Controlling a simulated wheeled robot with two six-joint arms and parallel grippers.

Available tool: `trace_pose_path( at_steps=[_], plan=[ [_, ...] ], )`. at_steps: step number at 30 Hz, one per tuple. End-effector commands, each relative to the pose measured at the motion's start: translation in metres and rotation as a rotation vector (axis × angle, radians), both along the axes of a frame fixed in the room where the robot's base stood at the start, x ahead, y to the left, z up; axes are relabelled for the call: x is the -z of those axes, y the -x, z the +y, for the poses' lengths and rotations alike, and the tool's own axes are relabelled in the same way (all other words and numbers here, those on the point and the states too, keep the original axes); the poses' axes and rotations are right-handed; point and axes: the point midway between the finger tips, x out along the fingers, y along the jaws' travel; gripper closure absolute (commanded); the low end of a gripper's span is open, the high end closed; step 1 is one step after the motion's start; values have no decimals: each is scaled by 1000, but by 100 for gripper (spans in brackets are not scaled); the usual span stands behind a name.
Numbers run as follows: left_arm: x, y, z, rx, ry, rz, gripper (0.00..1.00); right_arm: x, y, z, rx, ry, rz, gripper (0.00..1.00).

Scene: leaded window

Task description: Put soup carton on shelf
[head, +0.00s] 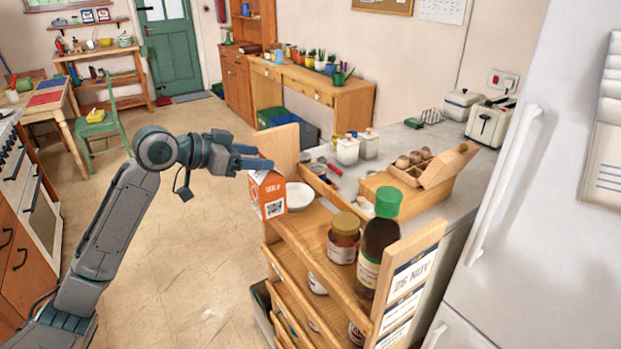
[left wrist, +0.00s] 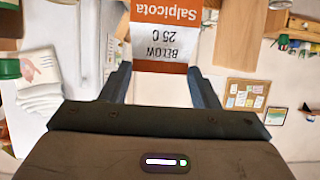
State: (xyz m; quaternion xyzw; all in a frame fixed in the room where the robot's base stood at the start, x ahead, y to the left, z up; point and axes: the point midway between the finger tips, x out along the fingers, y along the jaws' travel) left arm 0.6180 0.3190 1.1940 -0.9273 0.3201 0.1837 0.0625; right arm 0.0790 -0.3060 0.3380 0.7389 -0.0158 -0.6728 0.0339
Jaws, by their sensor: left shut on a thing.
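The soup carton (head: 267,197) is orange and white, with a dark square code on its face. My left gripper (head: 252,157) is shut on its upper part. The carton appears upright, in front of the near left end of the wooden shelf unit (head: 291,232). I cannot tell whether its base touches the shelf. In the left wrist view, the carton's printed face (left wrist: 164,40) shows between the two fingers (left wrist: 160,82). The shelf's upper tier holds a white bowl (head: 299,195), a brown jar (head: 343,239) and a green-capped bottle (head: 379,245). My right gripper is not in view.
A wooden end panel (head: 281,147) stands just behind the carton. A labelled end panel (head: 408,283) closes the near right end. The grey counter (head: 440,140) behind holds an egg box (head: 412,166) and a toaster (head: 489,123). A fridge (head: 560,180) stands at right; open floor lies left.

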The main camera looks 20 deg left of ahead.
Motion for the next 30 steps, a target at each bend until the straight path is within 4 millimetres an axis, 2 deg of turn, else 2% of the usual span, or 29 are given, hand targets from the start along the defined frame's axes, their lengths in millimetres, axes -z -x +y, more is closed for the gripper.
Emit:
trace_pose_path(
  at_steps=[1, 4, 18, 24, 30],
  plan=[
    [-5, -2, -10, 3, 6, -4, 100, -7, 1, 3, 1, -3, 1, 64],
    [-3, -7, -25, 3, 7, -3, 100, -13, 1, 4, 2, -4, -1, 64],
    [5, -26, -94, 2, 5, -2, 100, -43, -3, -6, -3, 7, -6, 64],
    [8, -31, -109, 0, 2, -3, 100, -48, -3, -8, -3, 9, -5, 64],
    [17, -31, -111, -1, 1, 2, 100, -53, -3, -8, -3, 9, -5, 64]
  ],
)
